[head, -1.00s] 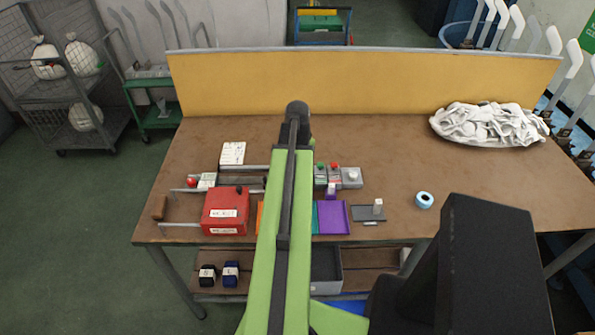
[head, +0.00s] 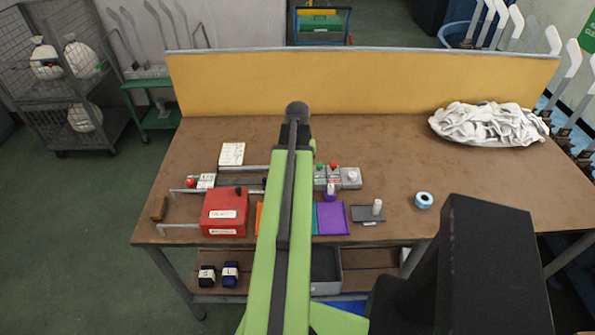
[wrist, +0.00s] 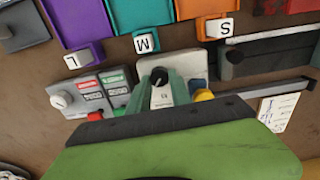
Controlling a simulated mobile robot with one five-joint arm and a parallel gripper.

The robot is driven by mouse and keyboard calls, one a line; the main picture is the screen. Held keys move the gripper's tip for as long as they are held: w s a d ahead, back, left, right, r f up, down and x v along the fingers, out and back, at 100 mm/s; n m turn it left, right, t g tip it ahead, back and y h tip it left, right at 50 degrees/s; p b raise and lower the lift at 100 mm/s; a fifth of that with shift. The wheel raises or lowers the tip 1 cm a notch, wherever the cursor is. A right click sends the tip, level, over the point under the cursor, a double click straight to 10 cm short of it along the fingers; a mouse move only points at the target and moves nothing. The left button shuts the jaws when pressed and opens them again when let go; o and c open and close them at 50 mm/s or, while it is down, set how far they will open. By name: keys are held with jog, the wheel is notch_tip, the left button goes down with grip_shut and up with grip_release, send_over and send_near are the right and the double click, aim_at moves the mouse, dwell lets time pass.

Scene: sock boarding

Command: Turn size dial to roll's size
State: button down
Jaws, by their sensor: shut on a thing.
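In the wrist view, a black dial knob (wrist: 159,76) with a pale pointer mark stands in front of a pale plate (wrist: 188,60). My gripper (wrist: 160,92) has its two green fingers closed in around the dial, one on each side. A small pale label shows between them below the knob. The exact contact and the pointer's setting are hard to read. Blocks marked L (wrist: 76,60), M (wrist: 146,42) and S (wrist: 220,28) stand beyond it. In the head view, my arm hides the dial. A light-blue roll (head: 424,200) lies on the table at right; no size is readable on it.
In the wrist view, a grey box with a white knob (wrist: 61,101) and red and green buttons is at left. The head view shows a red box (head: 225,212), a purple tray (head: 332,218), a white cloth heap (head: 490,124) and a yellow back panel (head: 350,85).

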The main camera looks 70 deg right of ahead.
jog(key=shift+a+m, duration=0.15)
jog(key=shift+m, duration=0.55)
jog(key=c, duration=1.3)
grip_release()
jog(key=shift+w, duration=0.1)
jog(key=shift+o, duration=0.7)
jog(key=shift+r, duration=0.1)
notch_tip(320, 180, up, 17)
jog(key=p, duration=1.7)
jog(key=shift+r, duration=0.15)
